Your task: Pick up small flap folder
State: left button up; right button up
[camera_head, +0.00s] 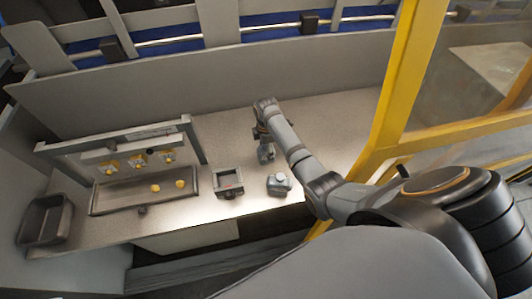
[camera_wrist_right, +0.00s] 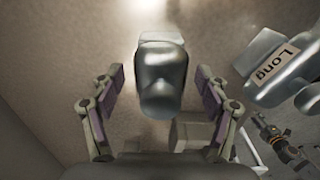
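A grey metallic block (camera_wrist_right: 162,75) with a rounded front lies between the two fingers of my right gripper (camera_wrist_right: 156,82) in the right wrist view. The fingers stand open, with a gap on each side of the block. No label shows on it, so I cannot confirm that it is the small flap folder. A similar grey block (camera_wrist_right: 272,70) labelled "Long" lies to the right, outside the fingers. In the head view my right gripper (camera_head: 266,153) points down over the table and hides what is under it. My left gripper is not in view.
On the table (camera_head: 235,140) in the head view, a grey block (camera_head: 279,184) and a square frame-like device (camera_head: 229,183) stand near the front edge. A long tray (camera_head: 120,199) with yellow pieces and a dark bin (camera_head: 45,220) are at left. A yellow post (camera_head: 400,85) rises at right.

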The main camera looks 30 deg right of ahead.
jog(key=c, duration=1.4)
grip_shut()
jog(key=shift+r, duration=0.15)
